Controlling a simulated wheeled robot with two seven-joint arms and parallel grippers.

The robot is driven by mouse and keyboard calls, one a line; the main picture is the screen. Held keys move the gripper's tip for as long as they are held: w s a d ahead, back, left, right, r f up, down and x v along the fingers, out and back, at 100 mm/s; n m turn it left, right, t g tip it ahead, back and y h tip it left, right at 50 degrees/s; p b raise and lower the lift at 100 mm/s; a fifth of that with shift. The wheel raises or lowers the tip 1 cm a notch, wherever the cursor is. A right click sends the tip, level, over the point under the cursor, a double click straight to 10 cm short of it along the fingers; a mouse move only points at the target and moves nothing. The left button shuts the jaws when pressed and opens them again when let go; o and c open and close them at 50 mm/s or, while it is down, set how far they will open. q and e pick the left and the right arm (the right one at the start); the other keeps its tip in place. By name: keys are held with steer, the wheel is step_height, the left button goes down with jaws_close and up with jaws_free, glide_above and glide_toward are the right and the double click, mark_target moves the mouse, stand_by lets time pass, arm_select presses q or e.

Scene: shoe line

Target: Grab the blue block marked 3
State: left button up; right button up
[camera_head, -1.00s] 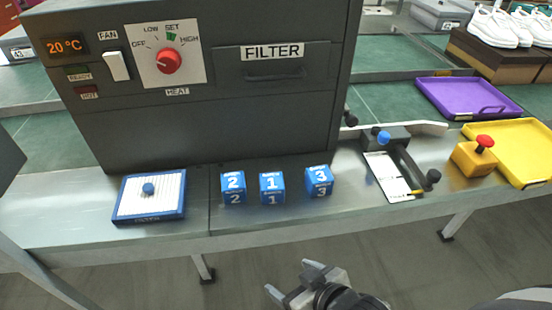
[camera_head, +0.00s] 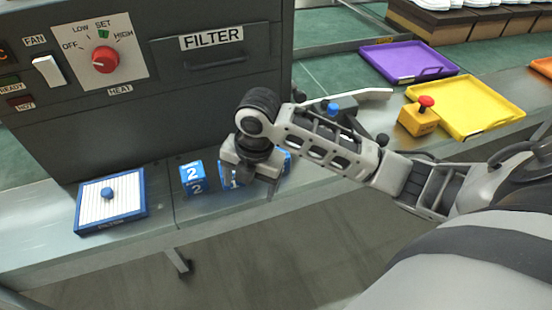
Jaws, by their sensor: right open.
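The blue block marked 3 (camera_head: 287,160) is mostly hidden behind my right gripper; only a blue edge shows at its right. My right gripper (camera_head: 250,174) is open, pointing down over the row of blocks, in front of the blocks marked 1 and 3. I cannot tell whether its fingers are around or touching a block. The blue block marked 1 (camera_head: 232,183) is partly covered by the gripper. The blue block marked 2 (camera_head: 193,178) stands clear to the left. My left gripper is not in view.
A grey heater box (camera_head: 170,100) stands behind the blocks. A blue-framed pad with a knob (camera_head: 125,210) lies left. A yellow box with a red button (camera_head: 418,119), a yellow tray (camera_head: 505,106) and a purple tray (camera_head: 425,55) are right. My forearm covers part of a lever device (camera_head: 345,103).

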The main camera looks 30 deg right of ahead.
steer(key=w+d+r+n+g+h, duration=0.1)
steer(key=w+d+r+n, duration=0.65)
steer(key=d+r, duration=0.4)
steer(key=shift+n, duration=0.45)
steer(key=f, duration=1.5)
steer(key=shift+s+a+f, duration=0.1)
steer(key=shift+s+f, duration=0.1)
steer(key=shift+s, duration=0.1)
steer(key=shift+c, duration=0.3)
steer(key=c, duration=1.1)
